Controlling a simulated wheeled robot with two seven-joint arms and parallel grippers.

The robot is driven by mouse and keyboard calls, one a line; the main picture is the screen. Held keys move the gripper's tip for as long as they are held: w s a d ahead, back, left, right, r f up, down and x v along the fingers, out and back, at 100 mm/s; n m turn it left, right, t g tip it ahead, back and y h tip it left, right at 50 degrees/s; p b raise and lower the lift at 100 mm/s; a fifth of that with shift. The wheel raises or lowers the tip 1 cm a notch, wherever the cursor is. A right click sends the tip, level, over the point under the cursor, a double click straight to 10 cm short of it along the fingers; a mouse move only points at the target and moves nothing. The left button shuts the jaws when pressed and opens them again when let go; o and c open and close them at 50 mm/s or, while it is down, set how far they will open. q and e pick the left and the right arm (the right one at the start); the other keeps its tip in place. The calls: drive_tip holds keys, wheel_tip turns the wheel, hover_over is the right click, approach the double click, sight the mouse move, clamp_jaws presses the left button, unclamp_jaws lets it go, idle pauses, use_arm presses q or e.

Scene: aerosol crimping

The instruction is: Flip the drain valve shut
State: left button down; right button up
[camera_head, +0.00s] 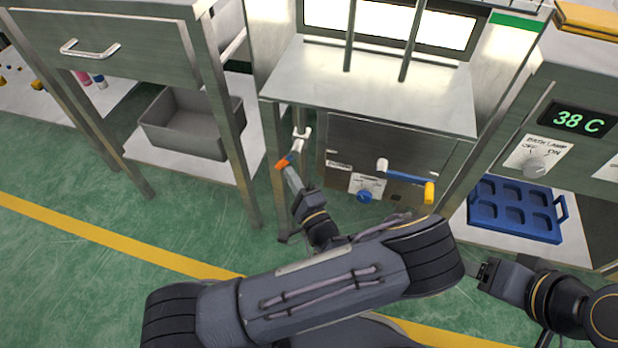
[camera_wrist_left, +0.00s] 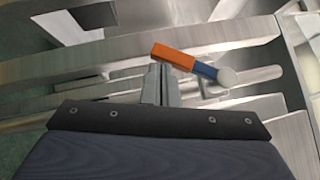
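The drain valve has a lever with an orange tip and a blue shank (camera_head: 292,153) joined to a white hub (camera_head: 301,137), on the left of the steel machine. In the left wrist view the lever (camera_wrist_left: 205,70) slants from the orange end at upper left to the white round hub at right. My left gripper (camera_head: 287,171) is just below the orange tip. Its fingers (camera_wrist_left: 160,72) are together, right at the orange end; whether they touch it I cannot tell. My right gripper (camera_head: 484,270) is at lower right, away from the valve, its fingers too small to judge.
A blue-and-yellow crank handle (camera_head: 405,175) and a blue knob (camera_head: 365,196) are on the machine front. A grey bin (camera_head: 188,130) sits on the left shelf. A blue tray (camera_head: 512,210) lies at right. Steel legs stand close to the valve.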

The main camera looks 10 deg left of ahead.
use_arm(q)
drive_tip(key=shift+a+r+m+t, duration=0.2)
drive_tip(key=shift+a+m+t, duration=0.35)
drive_tip(key=shift+a, duration=0.5)
drive_tip(key=shift+m+t, duration=0.55)
drive_tip(key=shift+m, duration=0.3)
drive_tip(key=shift+w+a+r, duration=0.1)
drive_tip(key=shift+a+r, duration=1.7)
drive_tip(key=shift+a, duration=0.2)
drive_tip(key=shift+a+r, duration=0.1)
